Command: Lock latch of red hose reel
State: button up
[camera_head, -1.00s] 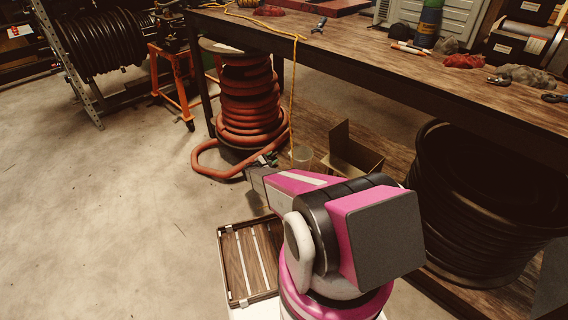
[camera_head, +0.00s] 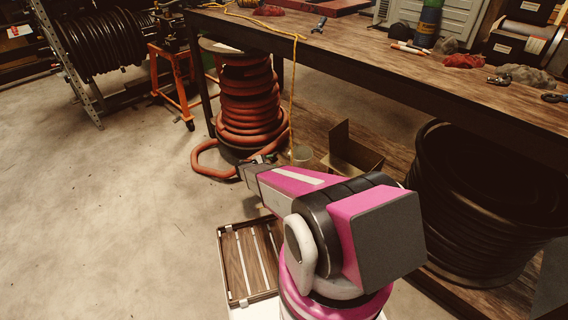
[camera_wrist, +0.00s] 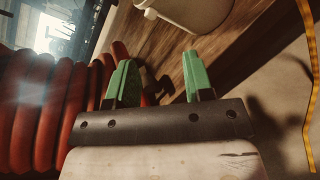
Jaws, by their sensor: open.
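The red hose reel (camera_head: 250,105) stands on the floor under the left end of the workbench, with a loop of hose lying in front of it. Its coils also fill the left side of the wrist view (camera_wrist: 50,115). My gripper (camera_head: 255,160) is low, close to the front right of the lower coils. In the wrist view my gripper (camera_wrist: 158,85) has two green fingers apart, with nothing between them. The left finger overlaps the coils in that view; I cannot tell whether it touches. I cannot make out the latch in either view.
The wooden workbench (camera_head: 400,75) runs above and to the right. A yellow rope (camera_head: 293,95) hangs beside the reel. A slatted crate (camera_head: 232,270) is below my arm.

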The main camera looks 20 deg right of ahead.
jog(key=s+d+r+m+g+y, duration=0.3)
jog(key=s+r+m+g+y, duration=0.1)
jog(key=s+r, duration=0.7)
jog(key=shift+s+r+g+y, duration=0.3)
jog(key=shift+s+g+y, duration=0.35)
jog(key=shift+s, duration=1.2)
jog(key=shift+w+d+f, duration=0.1)
jog(key=w+a+f+n+t+h, duration=0.3)
jog(key=w+a+f+n+t, duration=0.2)
jog(key=w+f+n, duration=0.45)
jog(key=w+a+f+n+t+h, duration=0.3)
jog(key=w+a+f+n+t, duration=0.15)
jog(key=w+f+n, duration=0.45)
jog(key=shift+m, duration=0.35)
jog(key=x, duration=0.3)
jog(key=r+x, duration=0.1)
jog(key=x, duration=0.3)
jog(key=w+x, duration=0.1)
jog(key=x, duration=0.2)
jog(key=shift+w+d+r, duration=0.1)
jog(key=shift+w+r, duration=0.1)
grip_shut()
